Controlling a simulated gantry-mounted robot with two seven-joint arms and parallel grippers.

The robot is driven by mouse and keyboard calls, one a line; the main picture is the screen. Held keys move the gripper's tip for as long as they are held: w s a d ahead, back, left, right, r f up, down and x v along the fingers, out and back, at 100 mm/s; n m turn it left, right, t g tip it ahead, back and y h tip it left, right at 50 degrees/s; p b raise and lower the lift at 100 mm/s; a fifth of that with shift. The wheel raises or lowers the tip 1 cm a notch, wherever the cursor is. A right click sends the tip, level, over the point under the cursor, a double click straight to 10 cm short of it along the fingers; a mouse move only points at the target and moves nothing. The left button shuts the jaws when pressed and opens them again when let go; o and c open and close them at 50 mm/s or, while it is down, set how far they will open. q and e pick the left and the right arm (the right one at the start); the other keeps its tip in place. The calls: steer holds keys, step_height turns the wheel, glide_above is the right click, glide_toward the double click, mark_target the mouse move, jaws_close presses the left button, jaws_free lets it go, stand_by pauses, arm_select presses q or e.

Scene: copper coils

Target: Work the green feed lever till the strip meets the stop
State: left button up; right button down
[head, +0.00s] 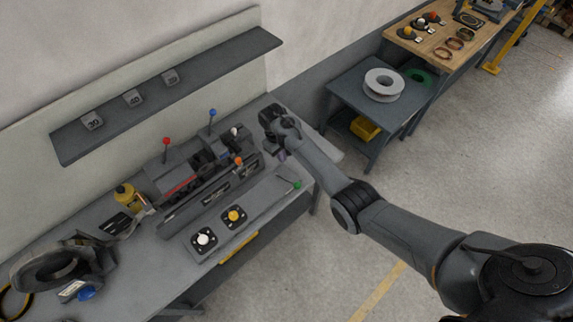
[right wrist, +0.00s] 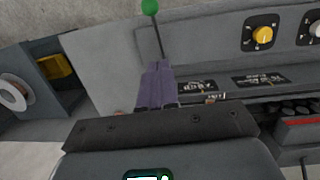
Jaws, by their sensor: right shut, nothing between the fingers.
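The green feed lever (head: 297,184) stands at the right end of the bench machine's front panel in the head view. Its green ball (right wrist: 150,7) and thin dark rod show at the top of the right wrist view. My right gripper (head: 282,156) is above the bench's right end, just behind the lever in the picture. Its purple fingers (right wrist: 157,68) are shut and empty. The rod's lower end shows right beyond the fingertips; I cannot tell whether they touch. My left gripper is out of view. I cannot make out the strip or the stop clearly.
Red (head: 166,141), blue (head: 212,112) and orange (head: 239,161) knobs rise from the machine. White (head: 204,239) and yellow (head: 234,215) dials sit on the front panel. A side table (head: 345,102) with a pale spool (head: 384,85) stands beyond the bench.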

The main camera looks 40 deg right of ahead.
steer(key=s+d+f+b, duration=0.1)
steer(key=s+f+b, duration=0.3)
steer(key=f, duration=0.7)
steer(key=shift+s+d+f, duration=0.2)
steer(key=shift+s+f, duration=0.05)
